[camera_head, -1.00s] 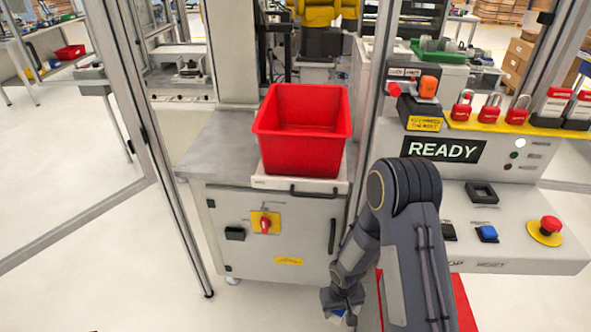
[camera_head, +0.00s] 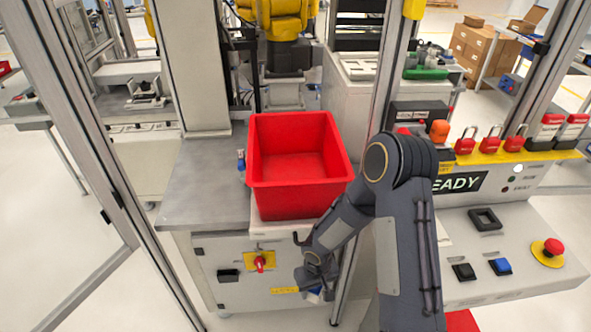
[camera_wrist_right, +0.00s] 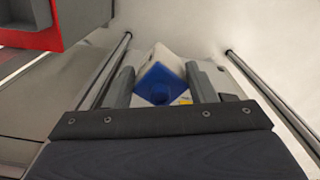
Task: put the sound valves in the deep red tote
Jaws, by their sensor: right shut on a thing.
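The deep red tote (camera_head: 330,199) stands upright on the front of the grey-topped cabinet, and the inside that shows looks empty. My right gripper (camera_head: 318,292) is below and in front of it, by the cabinet's front face. In the right wrist view its fingers (camera_wrist_right: 159,86) are shut on a valve (camera_wrist_right: 158,84) with a blue square face and a pale body. In the head view only a little blue and white of the valve shows. A small blue and silver piece (camera_head: 241,160), possibly another valve, stands left of the tote. My left gripper is out of view.
The bare metal cabinet top (camera_head: 205,190) lies left of the tote. A frame post (camera_head: 385,90) rises right of the tote. The control panel (camera_head: 500,235), with buttons and red padlocks, is on the right. A yellow robot arm (camera_head: 275,15) stands behind.

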